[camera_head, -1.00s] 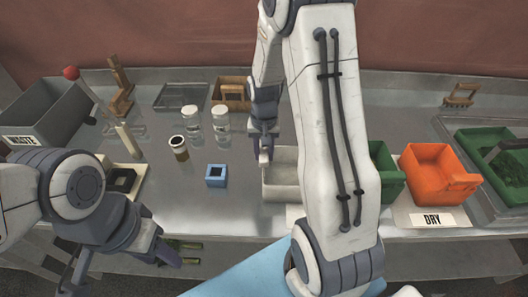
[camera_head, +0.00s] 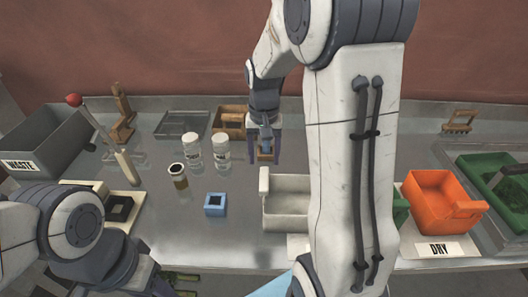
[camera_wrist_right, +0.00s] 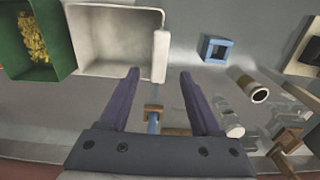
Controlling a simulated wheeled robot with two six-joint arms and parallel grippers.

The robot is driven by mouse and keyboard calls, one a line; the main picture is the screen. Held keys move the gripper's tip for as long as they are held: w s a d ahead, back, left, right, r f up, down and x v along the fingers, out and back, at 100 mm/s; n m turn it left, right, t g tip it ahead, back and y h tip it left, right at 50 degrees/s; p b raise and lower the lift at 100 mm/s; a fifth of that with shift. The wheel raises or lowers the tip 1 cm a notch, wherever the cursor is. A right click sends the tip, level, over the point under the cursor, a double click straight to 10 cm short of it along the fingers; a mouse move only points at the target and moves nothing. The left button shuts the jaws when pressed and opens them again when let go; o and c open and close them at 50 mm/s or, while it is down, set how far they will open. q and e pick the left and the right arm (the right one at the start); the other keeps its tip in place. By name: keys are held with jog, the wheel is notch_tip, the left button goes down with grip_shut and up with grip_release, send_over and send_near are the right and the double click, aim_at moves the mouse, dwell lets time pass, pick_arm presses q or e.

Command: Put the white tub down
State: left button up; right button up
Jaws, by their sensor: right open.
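The white tub (camera_head: 291,216) stands upright and looks empty on the metal bench in the head view, its right part hidden behind my right arm. Its raised grip is on the left side. My right gripper (camera_head: 264,153) is open and empty, beyond the tub's back edge. In the right wrist view the tub (camera_wrist_right: 108,42) lies just past my right gripper's fingertips (camera_wrist_right: 159,74), with its grip ahead of the gap and clear of both fingers. My left gripper is low at the left of the head view, partly cut off by the frame edge; its fingertips do not show.
A blue square holder (camera_head: 215,204) stands left of the tub, with a dark-topped jar (camera_head: 178,176) and clear jars (camera_head: 221,151) behind it. Right are an orange bin (camera_head: 437,200) and a green bin (camera_wrist_right: 30,45). A grey waste bin (camera_head: 45,140) stands far left.

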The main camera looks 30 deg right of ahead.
jog(key=s+a+r+n, duration=0.2)
jog(key=s+a+n, duration=0.15)
jog(key=a, duration=0.45)
jog(key=s+a+r+n, duration=0.1)
jog(key=s+a+n, duration=0.25)
jog(key=a, duration=0.45)
jog(key=s+a+n, duration=0.3)
jog(key=s, duration=0.4)
jog(key=s+a+f+n+y, duration=0.1)
jog(key=s+a+n, duration=0.2)
jog(key=s, duration=0.4)
jog(key=shift+a+n, duration=0.2)
jog(key=shift+n, duration=0.1)
jog(key=shift+f, duration=0.15)
